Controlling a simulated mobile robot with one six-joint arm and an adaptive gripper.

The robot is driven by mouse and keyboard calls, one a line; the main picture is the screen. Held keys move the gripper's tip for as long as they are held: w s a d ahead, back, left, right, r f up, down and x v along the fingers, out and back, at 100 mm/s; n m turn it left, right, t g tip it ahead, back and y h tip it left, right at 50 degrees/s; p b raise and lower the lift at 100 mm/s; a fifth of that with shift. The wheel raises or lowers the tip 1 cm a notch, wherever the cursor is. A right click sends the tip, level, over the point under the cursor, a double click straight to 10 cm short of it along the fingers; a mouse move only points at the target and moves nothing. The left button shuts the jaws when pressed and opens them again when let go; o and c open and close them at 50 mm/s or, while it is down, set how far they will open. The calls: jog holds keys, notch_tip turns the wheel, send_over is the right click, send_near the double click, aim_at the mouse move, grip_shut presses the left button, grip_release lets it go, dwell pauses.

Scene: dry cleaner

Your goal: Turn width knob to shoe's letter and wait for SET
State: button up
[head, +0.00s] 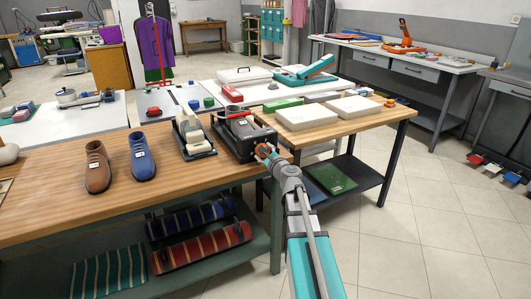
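A brown shoe (97,168) and a blue shoe (142,158) stand on the wooden bench, each with a small white label. The letters are too small to read. A dark machine (234,143) with a red part on top stands to the right, near the bench's right end. A second dark device (197,150) with cream shoe-like forms stands between it and the shoes. My gripper (262,151) is at the machine's front right side, close to it. Its fingers are too small to judge, and contact is unclear. The width knob and any SET sign cannot be made out.
The wooden bench (60,222) has rolled striped cloths (203,246) on its lower shelf. A second wooden table (345,127) at right bears cream blocks (307,116) and a green box (283,104). The tiled floor (445,230) at right is clear.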

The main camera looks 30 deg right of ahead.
jog(key=o, duration=1.1)
jog(key=shift+c, duration=0.2)
jog(key=s, duration=1.2)
jog(key=shift+d, duration=0.2)
jog(key=shift+a, duration=0.1)
